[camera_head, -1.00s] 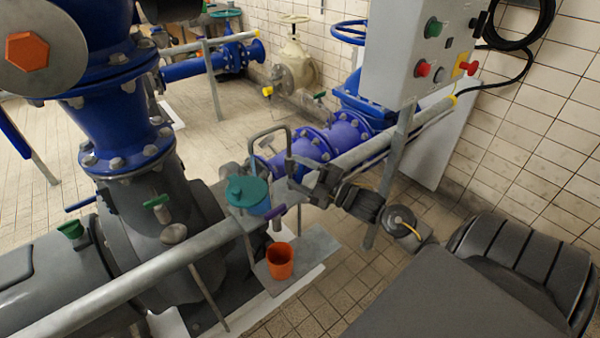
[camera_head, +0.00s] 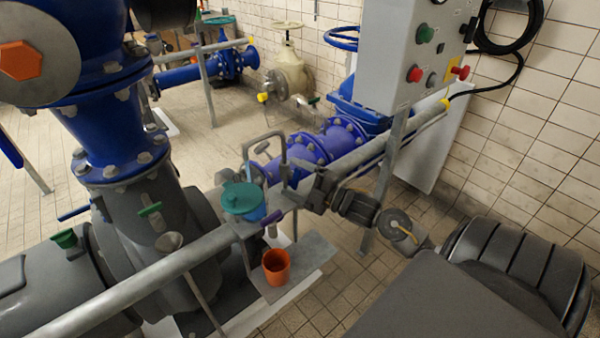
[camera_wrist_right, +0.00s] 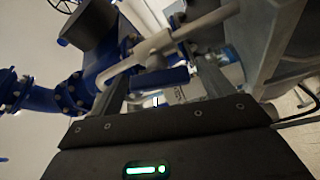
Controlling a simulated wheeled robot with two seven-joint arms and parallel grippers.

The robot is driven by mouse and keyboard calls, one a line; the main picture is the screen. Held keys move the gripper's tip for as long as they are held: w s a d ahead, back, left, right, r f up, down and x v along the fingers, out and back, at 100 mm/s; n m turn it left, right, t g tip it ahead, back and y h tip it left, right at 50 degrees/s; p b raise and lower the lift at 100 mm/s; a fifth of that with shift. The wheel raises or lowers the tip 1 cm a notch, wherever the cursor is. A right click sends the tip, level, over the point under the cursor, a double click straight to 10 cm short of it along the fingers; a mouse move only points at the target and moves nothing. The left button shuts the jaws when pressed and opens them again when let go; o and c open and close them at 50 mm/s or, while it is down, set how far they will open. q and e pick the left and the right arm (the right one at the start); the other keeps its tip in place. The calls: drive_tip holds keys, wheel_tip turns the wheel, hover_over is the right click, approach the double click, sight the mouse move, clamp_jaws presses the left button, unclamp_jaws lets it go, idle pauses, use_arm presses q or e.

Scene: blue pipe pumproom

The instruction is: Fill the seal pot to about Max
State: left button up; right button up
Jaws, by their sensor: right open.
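The likely seal pot is a small blue pot with a teal lid (camera_head: 243,199), standing beside the grey rail in the head view. The lid is on it, so its level is hidden. An orange cup (camera_head: 276,267) stands upright on a low grey plate, and its contents are not clear. My right gripper (camera_head: 290,184) is open, just right of the pot, near a bent grey pipe (camera_head: 265,138). In the right wrist view its fingers (camera_wrist_right: 160,87) are spread, with a grey pipe beyond. My left gripper is not in view.
The long grey rail (camera_head: 150,275) crosses in front of the large pump and blue pipework (camera_head: 115,145). A grey control box (camera_head: 420,55) with green and red buttons hangs above my right forearm.

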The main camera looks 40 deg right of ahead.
drive_tip(key=shift+s+d+f, duration=0.1)
drive_tip(key=shift+s, duration=0.2)
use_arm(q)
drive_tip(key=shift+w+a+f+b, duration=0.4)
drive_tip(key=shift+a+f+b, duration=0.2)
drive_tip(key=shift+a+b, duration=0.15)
use_arm(e)
drive_tip(key=v, duration=1)
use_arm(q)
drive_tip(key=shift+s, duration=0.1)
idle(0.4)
